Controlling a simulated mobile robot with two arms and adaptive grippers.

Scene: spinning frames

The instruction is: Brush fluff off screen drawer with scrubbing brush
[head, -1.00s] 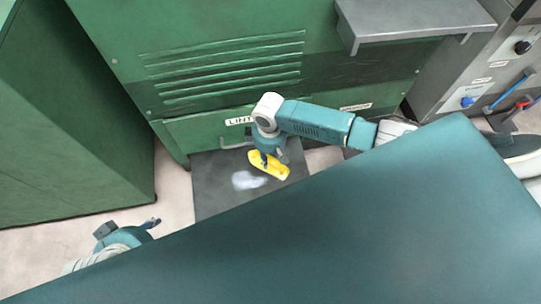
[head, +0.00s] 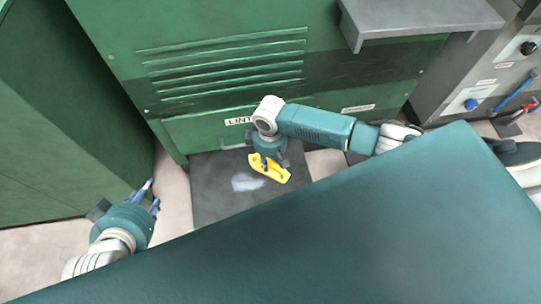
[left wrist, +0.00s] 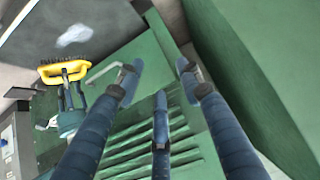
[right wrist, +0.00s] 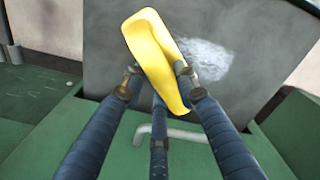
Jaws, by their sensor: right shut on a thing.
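The dark grey screen drawer (head: 215,200) is pulled out under the green LINT panel. A whitish patch of fluff (head: 246,182) lies on it, and also shows in the right wrist view (right wrist: 208,58). My right gripper (head: 268,161) is shut on the yellow scrubbing brush (head: 277,172), just right of the fluff. In the left wrist view the brush (left wrist: 66,70) shows dark bristles; whether they touch the screen is unclear. My left gripper (head: 151,197) is open and empty, left of the drawer. Its spread fingers show in the left wrist view (left wrist: 158,76).
The green machine (head: 220,80) with vents stands behind the drawer. A green cabinet (head: 70,120) is close by my left gripper. A grey shelf (head: 420,20) juts out at upper right. Bare floor (head: 173,195) shows left of the drawer.

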